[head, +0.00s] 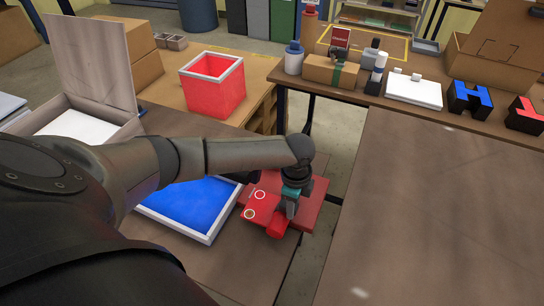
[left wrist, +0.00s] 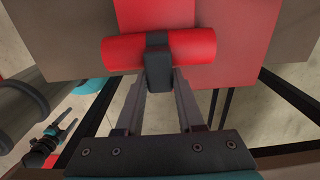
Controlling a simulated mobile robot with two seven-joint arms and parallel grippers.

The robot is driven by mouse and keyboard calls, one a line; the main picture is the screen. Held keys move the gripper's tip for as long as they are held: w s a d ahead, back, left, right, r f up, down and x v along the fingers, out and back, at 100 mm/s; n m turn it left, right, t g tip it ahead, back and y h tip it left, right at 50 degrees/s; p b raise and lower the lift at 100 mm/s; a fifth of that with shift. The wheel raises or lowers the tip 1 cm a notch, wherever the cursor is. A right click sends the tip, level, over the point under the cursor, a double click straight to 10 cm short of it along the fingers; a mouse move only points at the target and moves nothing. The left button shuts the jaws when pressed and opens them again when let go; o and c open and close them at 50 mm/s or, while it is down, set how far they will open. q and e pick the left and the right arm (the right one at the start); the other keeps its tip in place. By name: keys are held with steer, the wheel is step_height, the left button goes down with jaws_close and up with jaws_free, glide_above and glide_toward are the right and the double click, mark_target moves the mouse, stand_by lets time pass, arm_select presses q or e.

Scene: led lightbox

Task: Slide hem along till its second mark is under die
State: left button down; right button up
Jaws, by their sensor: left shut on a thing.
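A flat red piece (head: 256,205), perhaps the hem, carries two pale ring marks, one above the other. It lies over a darker red block (head: 316,195) at the table's edge. A red roll or cylinder (head: 277,228) sits at its near end. My left gripper (head: 291,207) points down there. In the left wrist view its fingers (left wrist: 158,68) are shut on the red cylinder (left wrist: 195,46), with red surfaces behind it. My right gripper (left wrist: 61,127) appears small at lower left in that view, its fingers apart and empty. I cannot make out the die; my arm hides part of the area.
A blue-floored tray (head: 192,240) lies left of the red block, partly behind my arm. An open lidded box (head: 92,103) and a red bin (head: 213,84) stand farther back. A gap separates this table from the bare right table (head: 440,215).

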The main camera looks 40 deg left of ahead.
arm_select(q)
steer(key=shift+s+f, duration=0.55)
steer(key=c, duration=0.7)
jaws_free()
steer(key=shift+a, duration=0.1)
steer(key=shift+o, duration=0.7)
steer(key=shift+r, duration=0.1)
steer(key=shift+o, duration=0.6)
steer(key=shift+a+r, duration=0.1)
steer(key=shift+r, duration=0.3)
step_height(320, 180, up, 15)
steer(key=p, duration=0.4)
steer(key=shift+w+r, duration=0.2)
steer(key=shift+w, duration=0.2)
